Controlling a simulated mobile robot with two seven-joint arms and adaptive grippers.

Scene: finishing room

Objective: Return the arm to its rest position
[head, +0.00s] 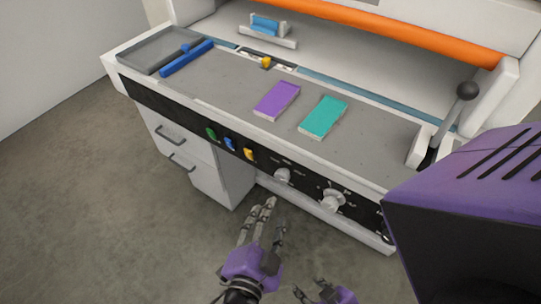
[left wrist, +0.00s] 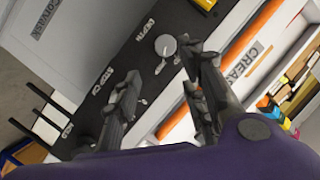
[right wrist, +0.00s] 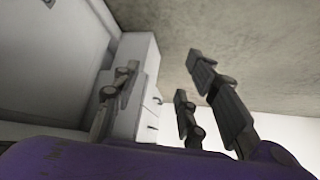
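My left gripper (head: 260,212) is in front of the white machine (head: 390,238), below its black control strip, with its fingers pointing up the picture. In the left wrist view its fingers (left wrist: 165,85) are spread apart with nothing between them. My right gripper (head: 325,292) is lower, at the bottom edge of the head view, partly cut off. In the right wrist view its fingers (right wrist: 158,85) are spread and empty. Neither gripper appears to touch anything.
A purple block (head: 276,101) and a teal block (head: 322,118) lie on the grey worktop. A blue-handled tool (head: 187,57) lies by a grey tray (head: 150,50) at left. Knobs (head: 331,200) stick out of the front. A lever (head: 467,91) stands at right. Floor at left is clear.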

